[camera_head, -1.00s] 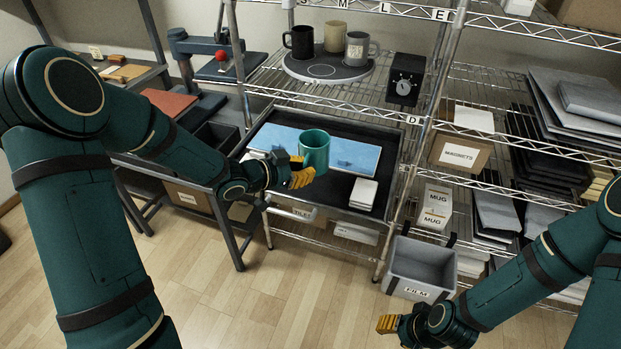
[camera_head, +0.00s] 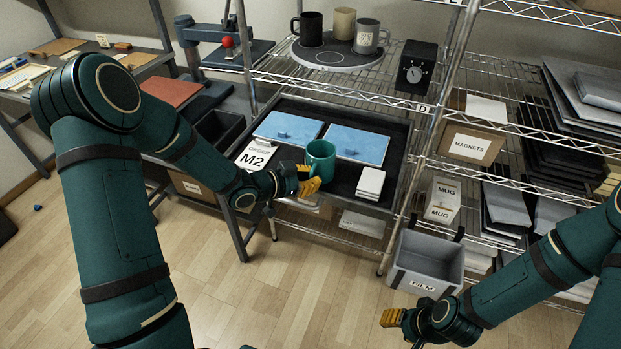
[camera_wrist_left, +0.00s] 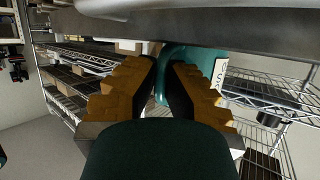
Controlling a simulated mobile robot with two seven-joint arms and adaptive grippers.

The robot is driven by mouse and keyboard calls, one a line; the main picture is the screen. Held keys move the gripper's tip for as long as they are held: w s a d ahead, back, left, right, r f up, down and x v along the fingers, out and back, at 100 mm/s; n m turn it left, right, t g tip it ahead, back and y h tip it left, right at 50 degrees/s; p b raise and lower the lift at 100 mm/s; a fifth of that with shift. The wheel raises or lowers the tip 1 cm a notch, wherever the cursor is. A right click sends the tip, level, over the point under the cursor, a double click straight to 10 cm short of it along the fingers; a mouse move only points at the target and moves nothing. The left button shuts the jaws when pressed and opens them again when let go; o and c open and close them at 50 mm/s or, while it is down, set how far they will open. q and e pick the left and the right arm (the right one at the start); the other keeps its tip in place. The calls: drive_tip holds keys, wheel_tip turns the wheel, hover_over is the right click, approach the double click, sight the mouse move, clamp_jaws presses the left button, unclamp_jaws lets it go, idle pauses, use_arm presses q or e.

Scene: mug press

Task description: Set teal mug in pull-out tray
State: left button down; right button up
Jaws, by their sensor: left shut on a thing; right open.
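The teal mug (camera_head: 320,158) is upright at the front of the dark pull-out tray (camera_head: 397,133) in the head view. My left gripper (camera_head: 308,186) is shut on it from the front left, and the mug also shows between the fingers in the left wrist view (camera_wrist_left: 186,58). I cannot tell whether the mug's base touches the tray. The tray also holds two blue lidded panels (camera_head: 357,143), a white M2 card (camera_head: 258,157) and a white stack (camera_head: 370,183). My right gripper (camera_head: 390,318) is open and empty, low at the right.
A turntable (camera_head: 337,54) with a black, a cream and a grey mug stands on the shelf above the tray. A black timer box (camera_head: 416,66) is beside it. A grey FILM bin (camera_head: 428,262) hangs at the front right. A heat press (camera_head: 229,50) stands left.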

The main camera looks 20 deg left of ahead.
use_arm(q)
drive_tip(key=c, duration=1.1)
unclamp_jaws()
drive_tip(key=shift+c, duration=0.2)
drive_tip(key=shift+s+a+r+p, duration=0.1)
drive_tip(key=shift+r+p, duration=0.15)
drive_tip(key=shift+p, duration=0.05)
drive_tip(key=p+v, duration=0.2)
drive_tip(key=v, duration=0.9)
drive_tip(key=shift+s+a, duration=0.25)
drive_tip(key=shift+s, duration=0.05)
drive_tip(key=shift+r, duration=0.1)
